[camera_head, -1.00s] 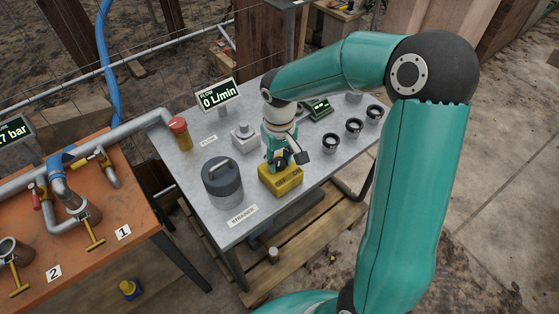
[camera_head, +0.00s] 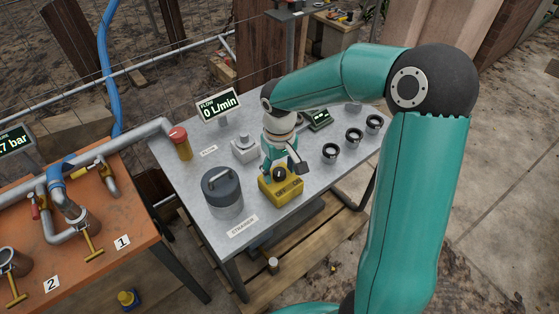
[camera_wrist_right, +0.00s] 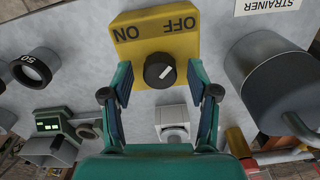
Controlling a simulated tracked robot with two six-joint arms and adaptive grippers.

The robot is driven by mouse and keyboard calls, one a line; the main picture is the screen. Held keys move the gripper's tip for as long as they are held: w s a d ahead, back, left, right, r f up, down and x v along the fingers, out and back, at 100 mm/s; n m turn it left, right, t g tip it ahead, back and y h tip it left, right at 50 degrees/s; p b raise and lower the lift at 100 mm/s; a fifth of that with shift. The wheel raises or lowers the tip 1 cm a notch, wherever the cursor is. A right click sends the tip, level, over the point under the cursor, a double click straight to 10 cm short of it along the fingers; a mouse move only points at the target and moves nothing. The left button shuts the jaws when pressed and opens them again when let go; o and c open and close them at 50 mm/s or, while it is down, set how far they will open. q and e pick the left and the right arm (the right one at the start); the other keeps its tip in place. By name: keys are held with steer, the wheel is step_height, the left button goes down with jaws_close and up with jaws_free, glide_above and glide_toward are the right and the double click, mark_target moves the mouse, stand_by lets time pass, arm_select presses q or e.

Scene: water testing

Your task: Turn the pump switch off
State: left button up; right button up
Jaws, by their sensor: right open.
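The pump switch is a yellow box (camera_head: 281,188) on the grey table. In the right wrist view its top reads ON and OFF, upside down, and carries a black knob (camera_wrist_right: 160,72). The knob's white mark points up and to the right, toward the OFF side. My right gripper (camera_head: 281,168) is open above the box. In the wrist view its two fingers stand on either side of the knob, apart from it. My left gripper is in neither view.
A flow display (camera_head: 218,104) reads 0 L/min. The grey strainer (camera_head: 222,193) stands left of the switch box. A grey block (camera_head: 245,150) and several black-rimmed cups (camera_head: 330,152) are also on the table. An orange pipe bench (camera_head: 130,214) stands at left.

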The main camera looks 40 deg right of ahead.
mark_target(279, 171)
step_height(279, 171, up, 12)
stand_by(0.5)
steer(key=shift+f, duration=0.15)
